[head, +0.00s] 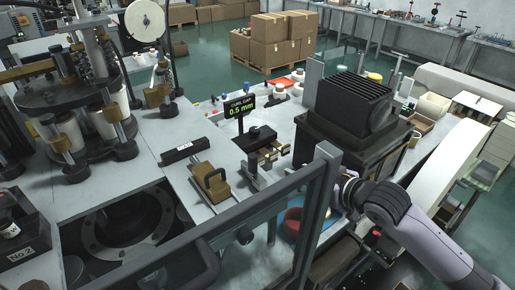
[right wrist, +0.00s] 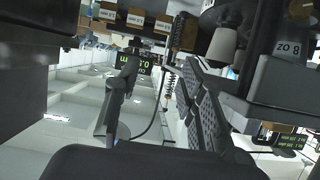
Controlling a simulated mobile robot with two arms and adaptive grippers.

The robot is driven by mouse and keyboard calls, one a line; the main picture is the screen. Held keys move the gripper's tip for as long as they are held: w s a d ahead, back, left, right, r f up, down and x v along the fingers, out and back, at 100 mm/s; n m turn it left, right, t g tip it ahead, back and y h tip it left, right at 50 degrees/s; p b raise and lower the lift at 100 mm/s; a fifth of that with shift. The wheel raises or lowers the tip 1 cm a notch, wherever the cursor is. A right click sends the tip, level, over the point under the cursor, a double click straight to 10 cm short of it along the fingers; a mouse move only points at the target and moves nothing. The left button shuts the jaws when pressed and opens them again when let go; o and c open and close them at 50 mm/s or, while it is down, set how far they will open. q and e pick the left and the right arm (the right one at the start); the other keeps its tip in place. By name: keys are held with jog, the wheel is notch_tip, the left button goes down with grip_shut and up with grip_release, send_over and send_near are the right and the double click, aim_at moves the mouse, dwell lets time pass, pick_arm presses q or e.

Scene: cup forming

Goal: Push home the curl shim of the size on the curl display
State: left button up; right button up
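The curl display (head: 240,107) reads "CURL GAP 0.5 mm" in green in the head view. Behind the guard rail is a dark block with several brass-coloured shim ends (head: 276,151); their size marks are too small to read there. In the right wrist view, labelled brass shim blocks (right wrist: 135,19) show in a row at the top edge, markings unclear. My right gripper (head: 345,188) is beside the guard post, right of and nearer than the shims, partly hidden. In the right wrist view my right gripper (right wrist: 162,98) has its fingers apart with nothing between them. My left gripper is out of view.
The guard frame (head: 318,205) stands between my right arm and part of the bench. A dark finned machine (head: 350,105) stands right of the shims. A brass block with a black handle (head: 211,180) lies left of them. A round press (head: 70,95) fills the left.

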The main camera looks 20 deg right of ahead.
aim_at(261, 160)
jog(key=p+x, duration=0.4)
jog(key=x, duration=1.2)
jog(key=shift+w+a+f+p, duration=0.15)
jog(key=shift+w+a+p, duration=0.1)
jog(key=shift+p, duration=0.05)
jog(key=shift+c, duration=0.4)
grip_shut()
